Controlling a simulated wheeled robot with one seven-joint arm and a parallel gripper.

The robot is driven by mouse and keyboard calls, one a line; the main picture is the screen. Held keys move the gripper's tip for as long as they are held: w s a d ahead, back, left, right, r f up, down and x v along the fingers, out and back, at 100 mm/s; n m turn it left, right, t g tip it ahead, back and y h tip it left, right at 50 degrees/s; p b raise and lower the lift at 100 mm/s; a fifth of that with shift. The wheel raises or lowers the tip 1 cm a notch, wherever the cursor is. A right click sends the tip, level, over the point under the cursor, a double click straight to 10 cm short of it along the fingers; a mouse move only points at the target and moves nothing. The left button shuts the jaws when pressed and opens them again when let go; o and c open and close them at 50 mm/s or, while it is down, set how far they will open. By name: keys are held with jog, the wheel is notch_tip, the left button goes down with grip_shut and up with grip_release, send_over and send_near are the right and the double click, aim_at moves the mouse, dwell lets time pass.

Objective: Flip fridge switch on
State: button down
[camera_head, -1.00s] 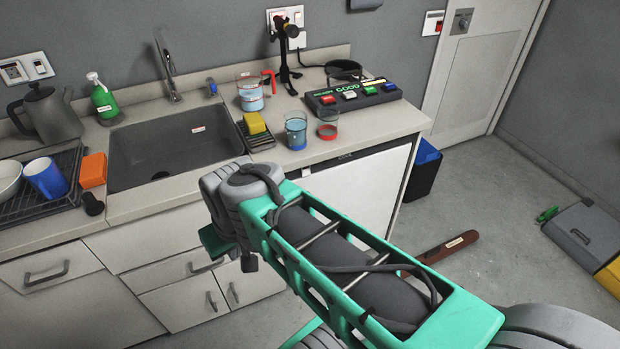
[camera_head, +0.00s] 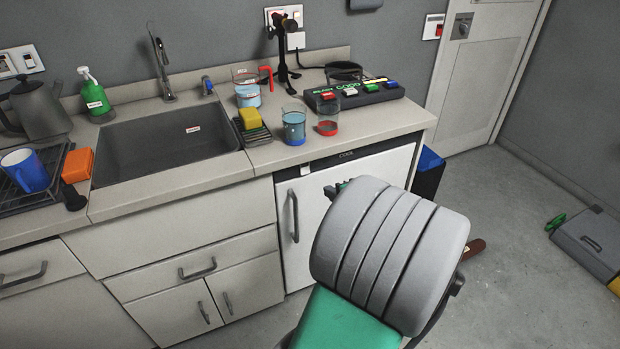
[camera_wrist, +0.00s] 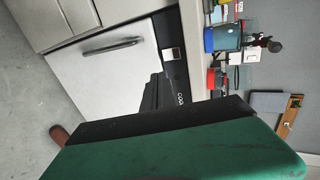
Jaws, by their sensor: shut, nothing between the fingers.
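The fridge (camera_head: 305,205) is the white-doored unit under the counter, with a dark top strip marked COOL. A small pale square (camera_head: 305,170) sits at the left of that strip; it also shows in the wrist view (camera_wrist: 172,54) and looks like the switch. Its on or off position is too small to tell. My gripper (camera_wrist: 154,92) is shut and empty in front of the fridge door, below the strip and apart from the pale square. In the head view my arm hides most of the gripper; only a small dark tip (camera_head: 336,188) shows.
The fridge door handle (camera_head: 294,215) sticks out at the door's left. The counter above holds a blue-filled glass (camera_head: 293,125), a red-based glass (camera_head: 328,118) and a button box (camera_head: 355,95). A blue-lined bin (camera_head: 428,172) stands right of the fridge. Floor at right is mostly clear.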

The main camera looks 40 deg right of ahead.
send_near(305, 169)
jog(key=w+d+f, duration=0.1)
jog(key=w+f, duration=0.3)
jog(key=shift+b+x, duration=0.35)
jog(key=shift+x, duration=0.45)
jog(key=shift+d+r, duration=0.1)
jog(key=shift+w+r+t, duration=0.25)
jog(key=shift+r+t, duration=0.05)
jog(key=shift+r, duration=0.55)
